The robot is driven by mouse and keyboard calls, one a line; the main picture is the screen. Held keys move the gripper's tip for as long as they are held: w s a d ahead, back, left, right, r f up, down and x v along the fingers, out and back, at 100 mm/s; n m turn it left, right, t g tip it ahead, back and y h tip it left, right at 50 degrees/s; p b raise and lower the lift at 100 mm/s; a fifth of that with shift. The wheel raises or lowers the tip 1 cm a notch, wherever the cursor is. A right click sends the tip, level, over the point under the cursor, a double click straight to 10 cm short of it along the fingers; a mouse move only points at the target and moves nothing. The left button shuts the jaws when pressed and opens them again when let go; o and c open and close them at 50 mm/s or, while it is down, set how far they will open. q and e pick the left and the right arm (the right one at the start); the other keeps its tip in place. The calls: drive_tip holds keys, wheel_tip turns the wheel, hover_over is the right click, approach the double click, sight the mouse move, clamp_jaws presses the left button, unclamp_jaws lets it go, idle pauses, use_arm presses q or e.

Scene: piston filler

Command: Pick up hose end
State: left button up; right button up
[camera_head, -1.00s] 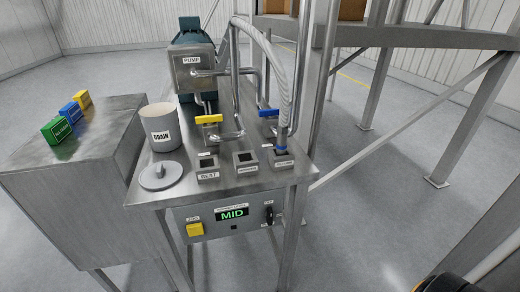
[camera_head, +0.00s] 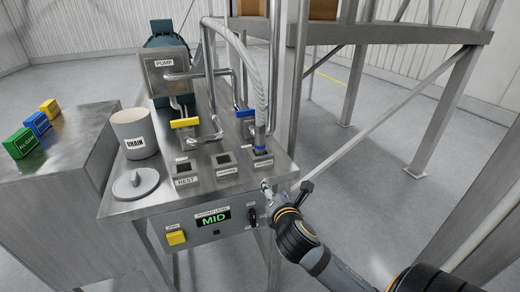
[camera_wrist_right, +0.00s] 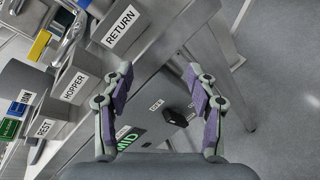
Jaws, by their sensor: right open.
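The braided grey hose (camera_head: 262,100) loops down from the upright pipes. My right gripper (camera_head: 266,185) is at the table's front right corner, in front of and below that socket. In the right wrist view my gripper (camera_wrist_right: 158,72) is open, with nothing between its fingers. The REST socket (camera_head: 185,180) and HOPPER socket (camera_head: 225,172) look empty. My left gripper is not in view.
A DRAIN pot (camera_head: 135,135) and a round lid (camera_head: 136,183) stand on the table's left. A yellow-handled valve (camera_head: 185,122) and the PUMP (camera_head: 168,72) are behind. The front panel shows MID (camera_head: 214,220). Coloured blocks (camera_head: 37,122) sit on the left cabinet.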

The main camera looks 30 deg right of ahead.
sight(261, 148)
drive_tip(key=w+r+n+t, duration=0.1)
drive_tip(key=w+r+n, duration=0.1)
drive_tip(key=n, duration=0.1)
drive_tip(key=w+d+r+n+t, duration=0.1)
drive_tip(key=w+r+n, duration=0.2)
drive_tip(key=w+r+n+t+p, duration=0.1)
drive_tip(key=w+r+n, duration=0.2)
drive_tip(key=shift+d+r+t, duration=0.15)
drive_tip(key=shift+d+t, duration=0.1)
drive_tip(key=shift+t, duration=0.15)
drive_tip(key=p+x, duration=0.1)
drive_tip(key=x, duration=0.4)
drive_tip(key=shift+p, duration=0.3)
drive_tip(key=shift+w, duration=0.15)
drive_tip(key=shift+c, duration=1.1)
clamp_jaws()
